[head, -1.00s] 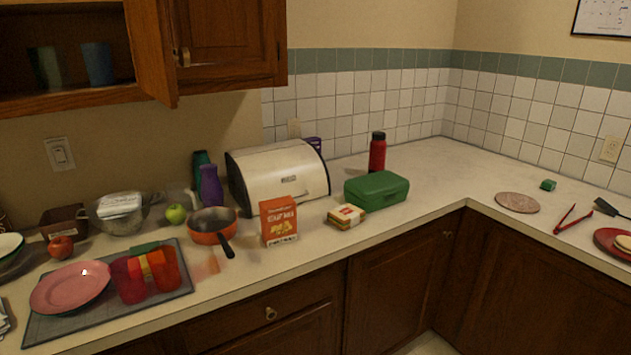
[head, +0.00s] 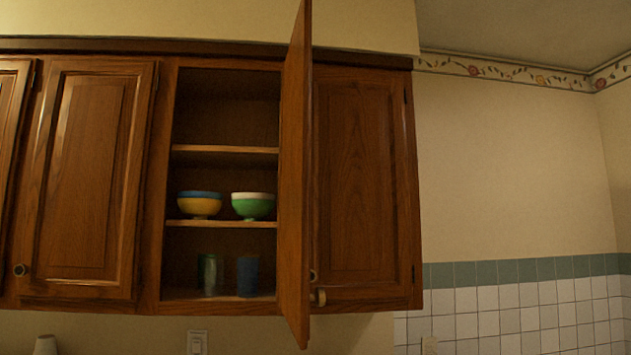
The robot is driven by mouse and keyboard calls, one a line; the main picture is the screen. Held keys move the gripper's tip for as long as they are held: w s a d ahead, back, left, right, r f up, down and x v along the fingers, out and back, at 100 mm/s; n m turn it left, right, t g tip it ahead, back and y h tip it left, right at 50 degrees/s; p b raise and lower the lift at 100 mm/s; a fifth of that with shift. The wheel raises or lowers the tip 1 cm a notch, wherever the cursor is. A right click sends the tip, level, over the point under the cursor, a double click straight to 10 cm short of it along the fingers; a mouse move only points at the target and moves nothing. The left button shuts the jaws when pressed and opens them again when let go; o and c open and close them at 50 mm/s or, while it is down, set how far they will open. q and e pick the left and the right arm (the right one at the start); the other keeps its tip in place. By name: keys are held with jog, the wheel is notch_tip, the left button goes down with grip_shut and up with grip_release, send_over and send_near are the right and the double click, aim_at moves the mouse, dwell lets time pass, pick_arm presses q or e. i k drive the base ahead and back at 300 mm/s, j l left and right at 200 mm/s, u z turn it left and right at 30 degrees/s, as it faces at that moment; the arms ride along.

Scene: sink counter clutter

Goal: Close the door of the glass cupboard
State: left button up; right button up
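The wooden cupboard (head: 225,156) hangs on the wall in the head view, with its door (head: 296,180) standing open. The door is hinged on the right side of the opening and sticks out toward me, seen almost edge-on. A round knob (head: 320,297) shows low at the door's right side. Inside, a green glass (head: 208,274) and a blue glass (head: 247,275) stand on the bottom. A yellow bowl (head: 199,205) and a green bowl (head: 253,206) stand on the shelf above. Neither of my grippers is in view.
A closed cupboard door (head: 95,180) is on the left, and another closed door (head: 360,180) is to the right, partly behind the open door. A wall switch (head: 197,342) is below. The space before the cupboards looks clear.

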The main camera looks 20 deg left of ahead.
aim_at(294, 297)
jog(key=i+l+u, duration=0.1)
jog(key=l, duration=0.2)
jog(key=i+l+u, duration=0.25)
jog(key=i+l, duration=0.15)
jog(key=l, duration=0.2)
jog(key=i+l+u, duration=0.1)
jog(key=l, duration=0.2)
jog(key=u, duration=1.1)
